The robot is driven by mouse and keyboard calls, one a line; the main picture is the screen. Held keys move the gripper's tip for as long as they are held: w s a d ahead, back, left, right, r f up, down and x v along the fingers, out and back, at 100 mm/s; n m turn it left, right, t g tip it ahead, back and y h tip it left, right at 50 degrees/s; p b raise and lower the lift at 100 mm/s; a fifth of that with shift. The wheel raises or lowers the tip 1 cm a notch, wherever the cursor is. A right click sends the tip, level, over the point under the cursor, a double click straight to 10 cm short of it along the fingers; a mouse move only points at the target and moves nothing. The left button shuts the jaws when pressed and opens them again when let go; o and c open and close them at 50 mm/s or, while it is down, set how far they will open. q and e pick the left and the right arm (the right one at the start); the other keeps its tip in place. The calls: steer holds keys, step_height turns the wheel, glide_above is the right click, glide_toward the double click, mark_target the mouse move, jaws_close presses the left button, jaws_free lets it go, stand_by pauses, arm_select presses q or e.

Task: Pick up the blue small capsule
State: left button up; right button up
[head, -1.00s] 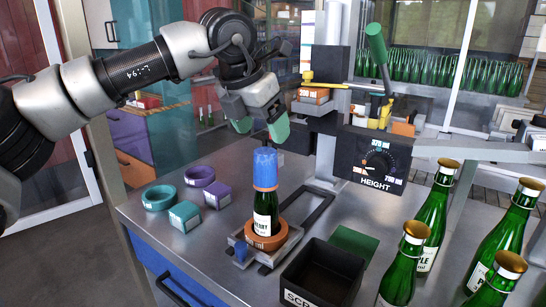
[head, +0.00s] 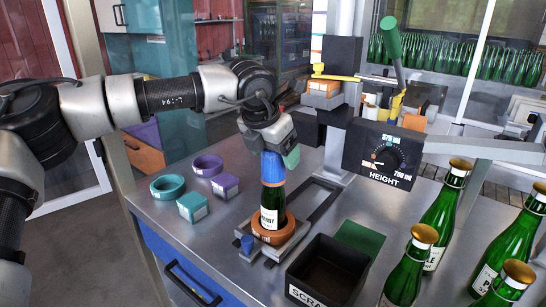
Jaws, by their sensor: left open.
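A blue capsule (head: 272,166) sits over the neck of a dark green bottle (head: 272,207), with an orange band at its lower edge. The bottle stands upright in an orange ring (head: 269,235) on a metal holder. A smaller blue piece (head: 247,243) is at the holder's left front corner; I cannot tell what it is. My left gripper (head: 273,155) is open, pointing down at the top of the capsule. One green fingertip shows on the capsule's right side; the other is hidden, and contact cannot be told. My right gripper is not in view.
Teal and purple rings (head: 167,186) and boxes (head: 192,207) lie at left on the metal table. A black scrap bin (head: 328,272) stands in front right, beside a green mat (head: 357,239). Several gold-capped bottles (head: 440,214) stand at right. The height-dial machine (head: 384,157) is behind.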

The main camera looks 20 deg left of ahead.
arm_select(q)
steer(key=shift+w+f, duration=0.1)
steer(key=shift+f, duration=0.15)
steer(key=c, duration=0.7)
steer(key=shift+r, duration=0.15)
step_height(320, 180, up, 10)
steer(key=shift+f+b, duration=0.1)
steer(key=shift+b, duration=0.55)
